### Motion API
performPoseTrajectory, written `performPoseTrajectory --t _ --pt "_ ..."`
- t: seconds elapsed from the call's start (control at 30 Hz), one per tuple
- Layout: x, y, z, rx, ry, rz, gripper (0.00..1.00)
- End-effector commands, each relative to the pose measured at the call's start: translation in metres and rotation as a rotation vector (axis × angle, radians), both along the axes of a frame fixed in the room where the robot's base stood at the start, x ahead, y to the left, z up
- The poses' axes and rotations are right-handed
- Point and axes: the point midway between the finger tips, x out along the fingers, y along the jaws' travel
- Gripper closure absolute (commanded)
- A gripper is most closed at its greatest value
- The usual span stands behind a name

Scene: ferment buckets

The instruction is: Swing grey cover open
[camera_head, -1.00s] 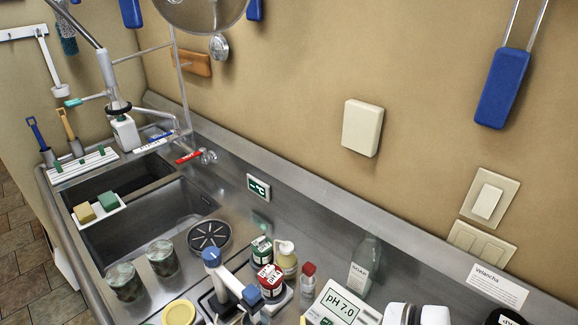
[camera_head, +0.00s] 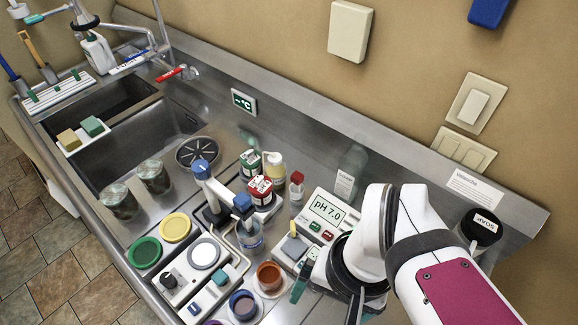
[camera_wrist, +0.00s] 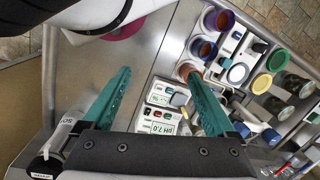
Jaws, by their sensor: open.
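No part is plainly marked as the grey cover. The nearest match is a pale grey round disc (camera_head: 204,253) on a white bench device, left of centre in the head view; it also shows in the wrist view (camera_wrist: 238,73). I cannot tell whether it is hinged. My gripper (camera_head: 328,297) is at the lower right of the head view, right of the disc and apart from it. In the wrist view my gripper (camera_wrist: 158,72) has two teal fingers spread wide with nothing between them.
A pH meter (camera_head: 326,211) stands close to my gripper. Orange (camera_head: 269,276) and blue (camera_head: 243,305) round cups sit between gripper and disc. Yellow (camera_head: 175,227) and green (camera_head: 144,252) lids lie left. Bare steel shows in the wrist view.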

Motion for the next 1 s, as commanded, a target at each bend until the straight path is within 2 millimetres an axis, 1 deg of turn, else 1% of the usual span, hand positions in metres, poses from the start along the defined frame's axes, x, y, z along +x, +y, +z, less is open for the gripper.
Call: performPoseTrajectory --t 0.03,0.07,0.1,0.17,0.2,0.23,0.3,0.4,0.47,0.57,0.67,0.8,0.9,1.0 --pt "0.012 0.000 0.004 -0.008 -0.001 0.025 0.20" --pt "0.025 -0.001 0.007 -0.017 -0.002 0.055 0.25" --pt "0.048 -0.001 0.012 -0.033 -0.006 0.104 0.32" --pt "0.089 0.001 0.016 -0.062 -0.017 0.194 0.43" --pt "0.117 0.004 0.015 -0.081 -0.024 0.254 0.50" --pt "0.136 0.006 0.013 -0.093 -0.030 0.296 0.56" --pt "0.174 0.013 0.006 -0.120 -0.041 0.380 0.56" --pt "0.207 0.020 -0.004 -0.142 -0.053 0.455 0.56" --pt "0.216 0.022 -0.009 -0.149 -0.057 0.475 0.56" --pt "0.217 0.023 -0.023 -0.149 -0.055 0.481 0.56" --pt "0.216 0.023 -0.049 -0.148 -0.052 0.479 0.56" --pt "0.215 0.022 -0.092 -0.149 -0.051 0.478 0.56" --pt "0.215 0.022 -0.119 -0.148 -0.052 0.477 0.56" --pt "0.216 0.022 -0.139 -0.148 -0.054 0.477 0.56"
